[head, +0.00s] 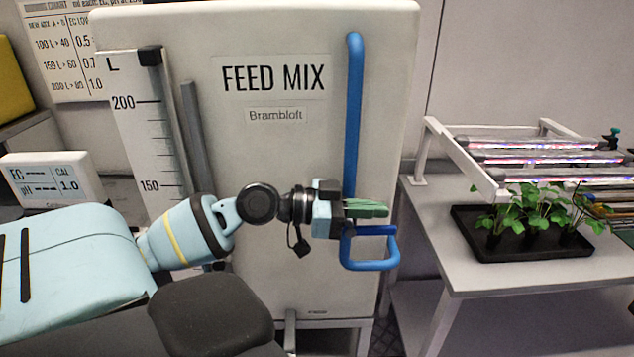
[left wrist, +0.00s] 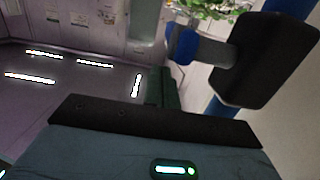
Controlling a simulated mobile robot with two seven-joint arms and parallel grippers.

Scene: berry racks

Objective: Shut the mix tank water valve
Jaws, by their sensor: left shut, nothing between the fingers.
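The mix tank (head: 270,150) is a tall white body labelled FEED MIX. A blue pipe (head: 353,110) runs down its right front to a bent blue loop (head: 370,264). My left gripper (head: 385,209) is shut and empty, its green fingers pointing right in front of the pipe, just above the loop. It hides part of the pipe there. In the left wrist view, a black block (left wrist: 268,60) with a grey stem and blue collar (left wrist: 183,45) sits at the blue pipe, close to the green fingers (left wrist: 165,88). It looks like the valve; its setting and any contact are unclear.
A level scale (head: 145,130) is on the tank's left side. An EC/pH meter (head: 50,178) stands at the left. At right, a grey table (head: 450,265) holds a black tray (head: 535,252) of plants under a lamp rack (head: 465,160). A floor gap separates tank and table.

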